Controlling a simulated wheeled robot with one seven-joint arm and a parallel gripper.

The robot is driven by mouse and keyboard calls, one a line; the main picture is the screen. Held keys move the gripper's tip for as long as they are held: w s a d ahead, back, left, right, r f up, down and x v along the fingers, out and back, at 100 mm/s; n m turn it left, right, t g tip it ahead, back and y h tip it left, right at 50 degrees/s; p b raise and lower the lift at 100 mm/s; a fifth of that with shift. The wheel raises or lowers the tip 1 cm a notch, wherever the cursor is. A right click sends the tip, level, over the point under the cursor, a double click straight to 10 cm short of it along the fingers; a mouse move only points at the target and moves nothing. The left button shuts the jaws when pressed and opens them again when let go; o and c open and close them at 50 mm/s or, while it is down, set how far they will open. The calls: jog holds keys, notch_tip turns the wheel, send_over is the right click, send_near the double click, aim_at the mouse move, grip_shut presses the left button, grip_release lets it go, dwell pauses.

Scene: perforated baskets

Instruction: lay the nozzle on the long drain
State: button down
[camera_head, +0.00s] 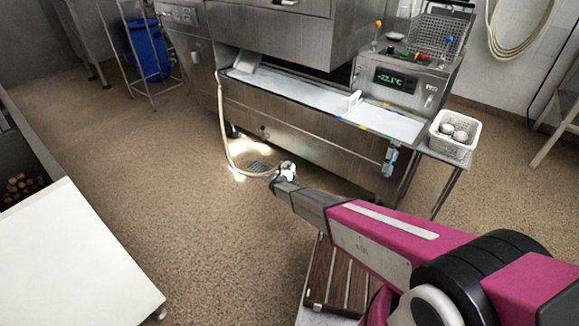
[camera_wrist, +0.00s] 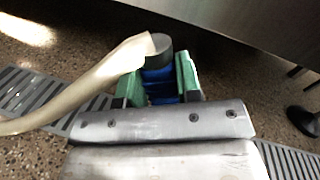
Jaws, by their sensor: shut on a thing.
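My gripper (camera_head: 286,173), with green finger pads in the wrist view (camera_wrist: 158,80), is shut on the nozzle (camera_wrist: 159,74). The nozzle has a blue body and a dark grey round end. A pale beige hose (camera_wrist: 75,95) runs from the nozzle to the left in the wrist view. The long drain (camera_wrist: 30,92) is a grey slotted grate in the floor. It runs beneath my gripper and shows on both sides of it. A short piece of the drain (camera_head: 258,166) also shows in the head view. I cannot tell how far the nozzle is above it.
A steel machine (camera_head: 300,135) stands just behind the drain, and the hose (camera_head: 222,120) hangs down its front. A white basket (camera_head: 454,135) with pale round things stands at right. A white tabletop (camera_head: 75,255) is at left. The brown floor between is clear.

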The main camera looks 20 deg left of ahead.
notch_tip(320, 180, down, 8)
jog(key=shift+r, duration=0.25)
dwell(0.5)
jog(key=c, duration=0.7)
grip_release()
jog(key=shift+c, duration=0.2)
